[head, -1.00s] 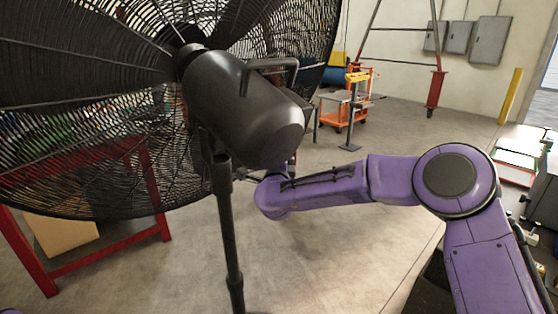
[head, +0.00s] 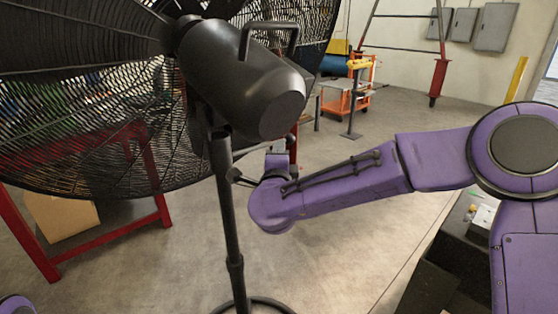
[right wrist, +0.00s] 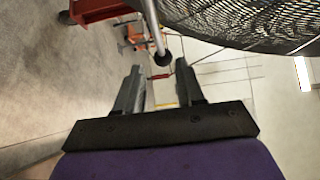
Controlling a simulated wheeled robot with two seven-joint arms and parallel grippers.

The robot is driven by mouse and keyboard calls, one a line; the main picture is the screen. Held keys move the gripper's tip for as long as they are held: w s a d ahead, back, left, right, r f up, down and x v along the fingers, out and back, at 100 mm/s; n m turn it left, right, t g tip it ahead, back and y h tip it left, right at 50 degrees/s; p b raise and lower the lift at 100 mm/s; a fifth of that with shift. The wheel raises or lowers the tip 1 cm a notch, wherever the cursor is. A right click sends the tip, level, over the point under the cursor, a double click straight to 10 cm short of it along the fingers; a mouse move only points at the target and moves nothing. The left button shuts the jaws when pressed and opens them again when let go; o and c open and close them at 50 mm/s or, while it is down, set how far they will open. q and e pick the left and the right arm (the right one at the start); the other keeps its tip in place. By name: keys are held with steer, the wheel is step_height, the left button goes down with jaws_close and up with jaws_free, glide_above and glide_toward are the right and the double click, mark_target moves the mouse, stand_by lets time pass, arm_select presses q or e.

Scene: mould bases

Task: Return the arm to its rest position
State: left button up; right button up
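My right arm, purple, comes in from the right in the head view and reaches left to the black fan's stand. My right gripper (head: 264,172) is small there, beside the fan's pole and below its motor. In the right wrist view my right gripper (right wrist: 158,80) shows two grey fingers spread apart, with nothing held between them. A dark round knob on a rod shows just beyond the fingertips; I cannot tell whether it is near them. Only a small purple piece of my left arm shows at the bottom left corner of the head view; its gripper is out of view.
A large black pedestal fan (head: 240,85) fills the upper left, close to my right arm; its cage (right wrist: 235,20) is upper right in the wrist view. A red frame (head: 160,185) stands behind it. An orange cart (head: 345,95) is farther back. Open floor lies centre.

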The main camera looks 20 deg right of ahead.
stand_by(0.3)
steer(key=s+d+f+n+g+y, duration=0.1)
steer(key=s+f+n+g+y, duration=0.35)
steer(key=f, duration=1.05)
steer(key=s+f+n+g, duration=0.1)
steer(key=s+f+n, duration=0.6)
steer(key=f, duration=0.8)
steer(key=s+d+f+n+g, duration=0.1)
steer(key=s+d+f+g, duration=0.1)
steer(key=s+f, duration=0.3)
steer(key=s+d+f+n+g, duration=0.2)
steer(key=s+f, duration=0.4)
steer(key=s, duration=0.8)
steer(key=s+d+f+n+g, duration=0.1)
steer(key=s+d+f+g, duration=0.2)
steer(key=s+f, duration=0.3)
steer(key=s, duration=0.4)
steer(key=shift+s+d+f+g, duration=0.15)
steer(key=shift+d+f+g, duration=0.1)
steer(key=shift+g, duration=0.1)
steer(key=shift+n+h, duration=0.25)
